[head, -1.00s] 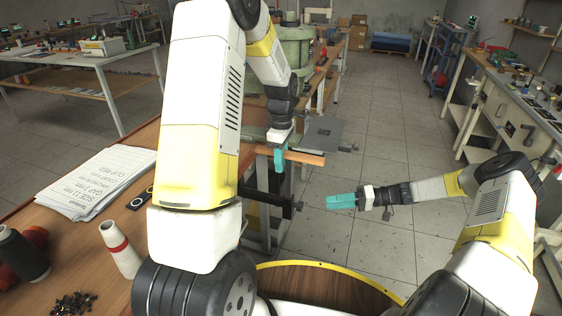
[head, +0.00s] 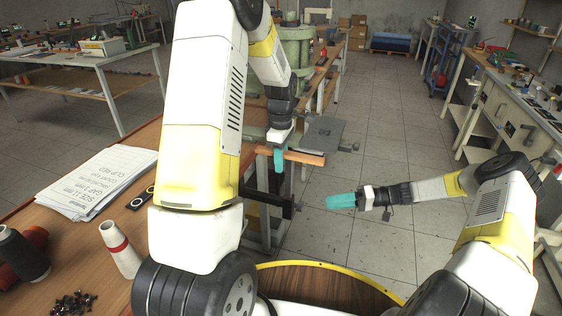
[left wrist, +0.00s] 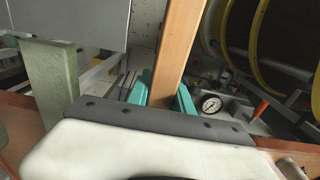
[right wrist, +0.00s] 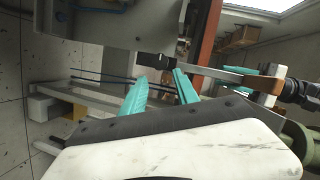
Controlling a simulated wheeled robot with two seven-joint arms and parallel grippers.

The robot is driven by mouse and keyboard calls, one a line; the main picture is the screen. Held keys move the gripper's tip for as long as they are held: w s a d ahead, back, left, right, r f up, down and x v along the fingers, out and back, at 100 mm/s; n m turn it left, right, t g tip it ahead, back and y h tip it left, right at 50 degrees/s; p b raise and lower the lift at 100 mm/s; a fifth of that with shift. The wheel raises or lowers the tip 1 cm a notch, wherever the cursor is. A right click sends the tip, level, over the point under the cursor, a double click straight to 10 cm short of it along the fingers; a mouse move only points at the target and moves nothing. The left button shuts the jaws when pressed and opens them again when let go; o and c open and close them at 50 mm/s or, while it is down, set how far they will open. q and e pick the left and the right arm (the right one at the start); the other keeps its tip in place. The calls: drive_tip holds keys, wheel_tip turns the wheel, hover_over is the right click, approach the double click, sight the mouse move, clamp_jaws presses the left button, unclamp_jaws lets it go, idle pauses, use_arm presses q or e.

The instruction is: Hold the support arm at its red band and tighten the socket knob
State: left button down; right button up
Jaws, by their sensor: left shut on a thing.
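A long orange-brown bar (head: 308,158), seemingly the support arm, runs sideways in mid-view. My left gripper (head: 278,158) comes down on it from above and is shut on it. In the left wrist view, the bar (left wrist: 182,45) passes between the teal fingers. No red band can be made out. A black bar with a small fitting at its end (head: 298,207), perhaps the socket knob, shows below it. My right gripper (head: 341,201) is right of this fitting, apart from it. In the right wrist view its fingers (right wrist: 160,85) stand apart and empty, with a black fitting (right wrist: 155,61) beyond.
A grey plate (head: 322,130) with a knob at its side (head: 349,147) lies behind the bar. A wooden bench (head: 75,240) at left holds papers (head: 100,180) and a white cone with a red stripe (head: 119,249).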

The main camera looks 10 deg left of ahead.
sight(302, 206)
idle(0.3)
drive_tip(key=o, duration=0.4)
drive_tip(key=shift+f, duration=0.1)
drive_tip(key=a+n+t, duration=0.1)
drive_tip(key=a+n, duration=0.1)
drive_tip(key=a, duration=0.1)
drive_tip(key=s+a+f+n+t+y, duration=0.1)
drive_tip(key=a+n+t, duration=0.1)
drive_tip(key=a+n, duration=0.1)
drive_tip(key=a+f+n+t+y, duration=0.1)
drive_tip(key=a+n, duration=0.1)
drive_tip(key=a, duration=0.3)
drive_tip(key=shift+s+n+t, duration=0.3)
drive_tip(key=shift+s, duration=0.1)
clamp_jaws()
